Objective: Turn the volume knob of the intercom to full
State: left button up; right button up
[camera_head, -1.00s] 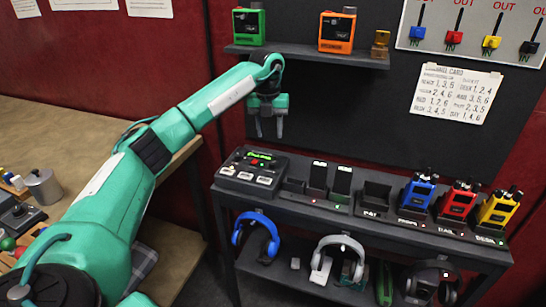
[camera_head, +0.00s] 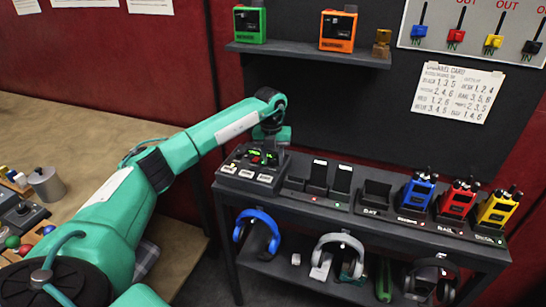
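The intercom, a dark box (camera_head: 238,172) with a lit green display and a row of pale buttons, sits at the left end of the shelf top. A small red part (camera_head: 256,160) shows on its upper face. The volume knob cannot be made out clearly. My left gripper (camera_head: 269,156) points down at the right part of the intercom's upper face, close to or touching it. Its fingertips are small and partly lost against the box, so I cannot tell whether they are open or shut on anything. My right gripper is not in view.
Headphones (camera_head: 262,232) hang below. An upper shelf (camera_head: 308,54) holds green and orange devices. A wooden table (camera_head: 90,135) is at left.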

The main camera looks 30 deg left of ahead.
pick_arm(q)
grip_shut()
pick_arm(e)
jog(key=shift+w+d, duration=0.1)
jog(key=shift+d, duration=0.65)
